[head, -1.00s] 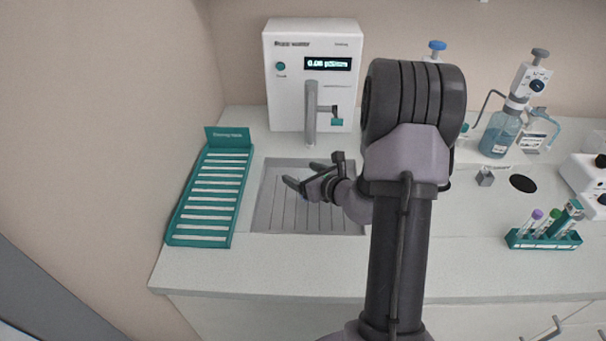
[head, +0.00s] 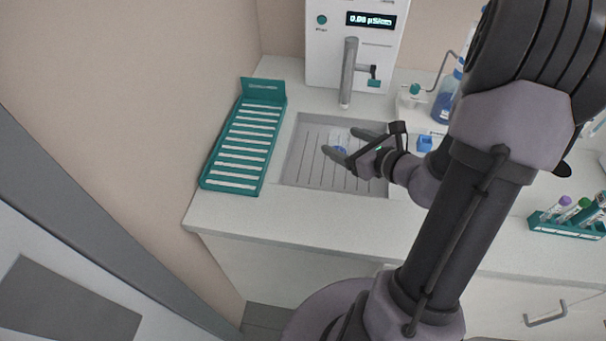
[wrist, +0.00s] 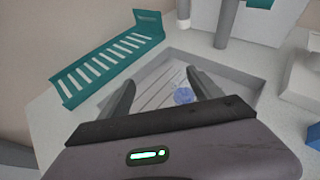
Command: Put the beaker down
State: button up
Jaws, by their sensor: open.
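A small clear beaker (head: 339,137) with a blue patch low on it shows at the fingertips of my gripper (head: 347,144), over the grey grooved sink tray (head: 304,160). In the wrist view its blue round part (wrist: 183,95) lies between the two dark fingers, nearer the right one. My gripper (wrist: 163,84) is open, with a finger on each side. The beaker seems to stand on the tray floor, but its clear walls are hard to make out. I cannot tell whether a finger touches it.
The white water dispenser (head: 325,60) with its grey spout (head: 348,75) stands just behind the tray. A teal slotted rack (head: 243,140) lies to the left. A blue bottle (head: 446,100) and a teal tube rack (head: 570,228) are to the right. The counter's front left is clear.

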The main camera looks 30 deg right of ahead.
jog(key=s+a+r+n+g+y, duration=0.1)
jog(key=a+r+n+g+y, duration=0.2)
jog(key=a+n, duration=0.5)
jog(key=s+a+r+n+g+y, duration=0.1)
jog(key=a+r+n+y, duration=0.3)
jog(key=a, duration=0.7)
jog(key=s+a+r+n+g+h, duration=0.2)
jog(key=s+a+n+g, duration=0.2)
jog(key=s+a+n, duration=0.3)
jog(key=s+d+r+n+h, duration=0.1)
jog(key=s+r+n+h, duration=0.3)
jog(key=s+n, duration=0.3)
jog(key=n, duration=0.3)
jog(key=shift+s+d+h, duration=0.3)
jog(key=shift+s+h, duration=0.05)
jog(key=shift+h, duration=0.05)
